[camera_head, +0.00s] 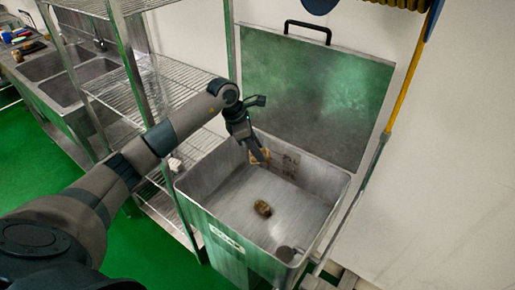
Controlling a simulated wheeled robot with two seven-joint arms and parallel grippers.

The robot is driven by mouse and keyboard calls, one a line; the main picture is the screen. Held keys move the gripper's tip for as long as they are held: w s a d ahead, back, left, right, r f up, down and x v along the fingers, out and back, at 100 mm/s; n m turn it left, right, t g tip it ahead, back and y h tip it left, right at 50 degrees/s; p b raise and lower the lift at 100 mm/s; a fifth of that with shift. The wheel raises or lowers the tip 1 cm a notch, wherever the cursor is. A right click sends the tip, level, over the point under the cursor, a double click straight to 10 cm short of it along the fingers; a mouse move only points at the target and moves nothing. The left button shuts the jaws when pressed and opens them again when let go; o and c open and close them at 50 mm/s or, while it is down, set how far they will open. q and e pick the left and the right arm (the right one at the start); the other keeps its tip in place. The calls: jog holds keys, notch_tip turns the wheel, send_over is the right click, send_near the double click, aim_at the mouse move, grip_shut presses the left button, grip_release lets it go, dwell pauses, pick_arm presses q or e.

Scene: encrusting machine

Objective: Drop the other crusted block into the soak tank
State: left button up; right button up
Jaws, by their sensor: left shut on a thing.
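The soak tank (214,238) is an open metal tank with its lid (315,95) raised against the wall. One brown crusted block (263,208) lies on the tank floor near the middle. My left gripper (260,157) reaches in from the left and points down over the back left part of the tank. It is shut on the other crusted block, a tan-brown piece (256,160) at the fingertips, partly hidden by the fingers. I cannot tell its exact height above the tank floor. My right gripper is not in view.
A wire shelf rack (188,62) stands close to the left of the tank. Metal sinks (62,76) are at the far left. A round drain-like part (285,253) is in the tank's front corner.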

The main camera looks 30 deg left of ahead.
pick_arm(q)
jog(key=shift+f, duration=0.15)
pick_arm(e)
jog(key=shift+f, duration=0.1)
